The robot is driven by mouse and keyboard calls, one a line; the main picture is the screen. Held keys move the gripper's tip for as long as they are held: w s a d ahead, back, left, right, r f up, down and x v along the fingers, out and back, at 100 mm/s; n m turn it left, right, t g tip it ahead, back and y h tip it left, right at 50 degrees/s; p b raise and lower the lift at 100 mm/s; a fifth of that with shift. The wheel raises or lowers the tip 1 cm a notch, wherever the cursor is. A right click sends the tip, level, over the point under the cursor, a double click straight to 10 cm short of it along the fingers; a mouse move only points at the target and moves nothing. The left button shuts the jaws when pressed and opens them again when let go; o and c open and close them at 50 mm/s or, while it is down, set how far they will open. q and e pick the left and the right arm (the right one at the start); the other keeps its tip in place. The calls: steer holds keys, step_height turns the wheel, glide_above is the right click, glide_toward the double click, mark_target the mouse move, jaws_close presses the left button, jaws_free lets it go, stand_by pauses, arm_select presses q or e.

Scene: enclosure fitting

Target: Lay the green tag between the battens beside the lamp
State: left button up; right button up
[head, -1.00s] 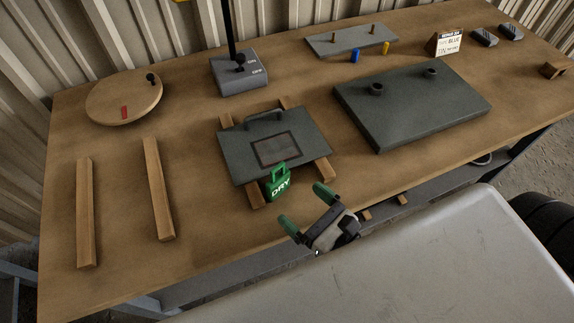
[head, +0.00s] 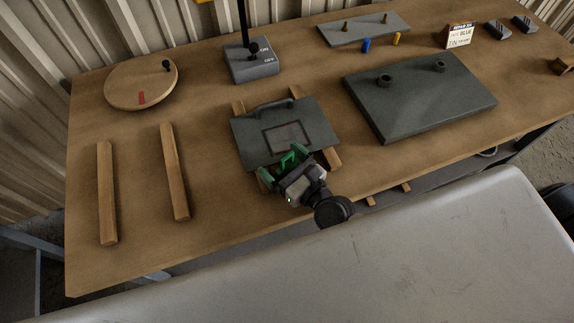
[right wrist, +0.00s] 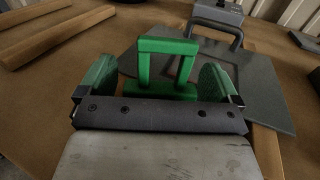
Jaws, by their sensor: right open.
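The green tag (head: 289,160) has a looped handle and is at the front edge of the grey plate (head: 318,118). In the right wrist view the tag (right wrist: 160,90) is between the two green fingertips, with gaps on both sides. My right gripper (head: 292,168) is open around it and hides its lower part. Two wooden battens, a left one (head: 106,195) and a right one (head: 175,175), lie roughly parallel on the left of the table, with bare wood between them. A grey ON/OFF switch box (head: 254,72) with a dark pole stands behind the plate; no lamp head is clearly seen. My left gripper is out of view.
The grey plate rests on wooden strips (head: 332,158). A round wooden disc (head: 130,91) with a red mark lies behind the left battens. A large dark slab (head: 430,100) with two knobs lies to the right. The table front (head: 210,235) is clear.

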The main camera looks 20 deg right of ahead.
steer(key=shift+w+a, duration=0.1)
steer(key=shift+w, duration=0.05)
steer(key=shift+c, duration=0.2)
steer(key=c, duration=1)
